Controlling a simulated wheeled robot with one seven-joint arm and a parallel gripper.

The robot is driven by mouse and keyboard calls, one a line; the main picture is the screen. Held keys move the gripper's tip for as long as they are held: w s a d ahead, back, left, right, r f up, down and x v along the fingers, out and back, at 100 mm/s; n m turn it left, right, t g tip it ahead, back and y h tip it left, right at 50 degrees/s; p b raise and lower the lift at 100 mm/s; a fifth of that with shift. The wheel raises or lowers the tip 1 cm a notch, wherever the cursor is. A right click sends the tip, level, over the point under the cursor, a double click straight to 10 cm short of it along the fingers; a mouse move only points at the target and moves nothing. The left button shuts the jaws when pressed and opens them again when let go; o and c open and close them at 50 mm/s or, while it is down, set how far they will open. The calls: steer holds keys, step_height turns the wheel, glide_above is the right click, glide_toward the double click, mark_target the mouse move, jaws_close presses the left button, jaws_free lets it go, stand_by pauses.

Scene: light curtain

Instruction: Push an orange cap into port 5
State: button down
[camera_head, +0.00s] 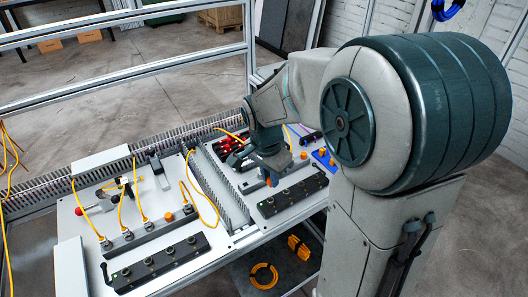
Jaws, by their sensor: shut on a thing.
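My gripper (268,174) points down over the right-hand white board, at the far left end of a black port block (283,202) with several round ports. It is shut on a small orange cap (269,182), which shows just under the fingers. I cannot tell whether the cap touches the block or is above it. A second black port block (160,263) lies on the left-hand board. Port numbers are too small to read, so I cannot tell which is port 5.
Yellow cables (189,181) loop over the boards. Red-handled tools (229,145) lie behind my gripper. A metal frame rail (120,83) crosses behind the table.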

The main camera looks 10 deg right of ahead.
steer(key=shift+w, duration=0.3)
steer(key=shift+s+d+f+b, duration=0.1)
steer(key=shift+s+f+b, duration=0.05)
steer(key=shift+f+b, duration=0.45)
steer(key=b, duration=0.3)
glide_above(271, 202)
steer(key=shift+w+f, duration=0.2)
steer(key=shift+f, duration=0.85)
steer(key=shift+w+f, duration=0.2)
steer(key=shift+f, duration=0.8)
steer(key=shift+f+b, duration=0.1)
steer(key=shift+b, duration=0.2)
steer(key=shift+s+f+b, duration=0.1)
steer(key=shift+f+b, duration=0.8)
stand_by(0.9)
steer(key=c, duration=1.3)
jaws_free()
steer(key=o, duration=0.4)
steer(key=shift+o, duration=0.2)
